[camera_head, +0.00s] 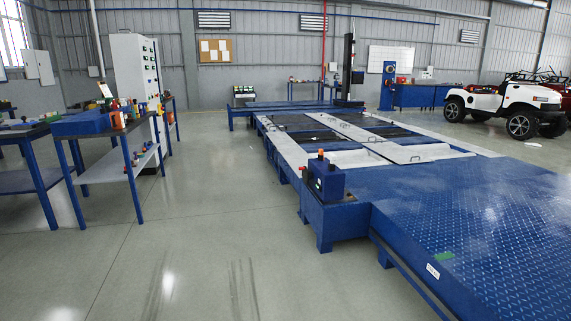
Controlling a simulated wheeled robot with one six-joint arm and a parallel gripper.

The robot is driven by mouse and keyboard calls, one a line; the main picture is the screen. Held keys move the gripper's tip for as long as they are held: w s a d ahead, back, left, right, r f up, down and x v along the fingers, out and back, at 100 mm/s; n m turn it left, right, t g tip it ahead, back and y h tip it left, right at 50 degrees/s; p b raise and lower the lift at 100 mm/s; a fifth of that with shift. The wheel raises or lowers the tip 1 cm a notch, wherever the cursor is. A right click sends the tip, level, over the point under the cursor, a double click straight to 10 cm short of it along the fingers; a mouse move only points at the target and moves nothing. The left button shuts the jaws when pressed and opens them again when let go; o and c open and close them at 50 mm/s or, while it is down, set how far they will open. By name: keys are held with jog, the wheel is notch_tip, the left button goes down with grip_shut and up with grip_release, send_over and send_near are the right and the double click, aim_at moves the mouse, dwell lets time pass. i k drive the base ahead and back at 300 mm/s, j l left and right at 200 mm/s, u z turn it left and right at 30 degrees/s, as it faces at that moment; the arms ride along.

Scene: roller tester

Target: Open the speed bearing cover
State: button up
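The roller tester is a long, low blue platform (470,225) with a chequered plate in front. Pale cover panels (408,151) with small handles lie flat over its bed, with dark gaps between some of them. A dark blue box (325,180) with an orange-red knob on top and a small green light stands on the near left corner of the frame. I cannot tell which part is the speed bearing cover, or whether it is open or shut. My gripper and arm are not in view.
The grey floor (190,250) left of the tester is clear. Blue-legged work tables (110,165) with tools and bottles stand at the left. A tall white cabinet (132,75) is behind them. A white vehicle (500,105) is parked at the back right.

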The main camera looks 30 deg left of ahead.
aim_at(299, 162)
jog(key=i+j+u, duration=0.85)
jog(key=i+u, duration=0.2)
jog(key=i, duration=0.25)
jog(key=i+j+u, duration=0.1)
jog(key=i+u, duration=0.25)
jog(key=i, duration=1.75)
jog(key=i+z, duration=0.15)
jog(key=i, duration=0.4)
jog(key=i+j+z, duration=0.15)
jog(key=i, duration=0.4)
jog(key=i+j+z, duration=0.15)
jog(key=i, duration=0.4)
jog(key=i+j+z, duration=0.75)
jog(key=i, duration=0.25)
jog(key=j, duration=0.1)
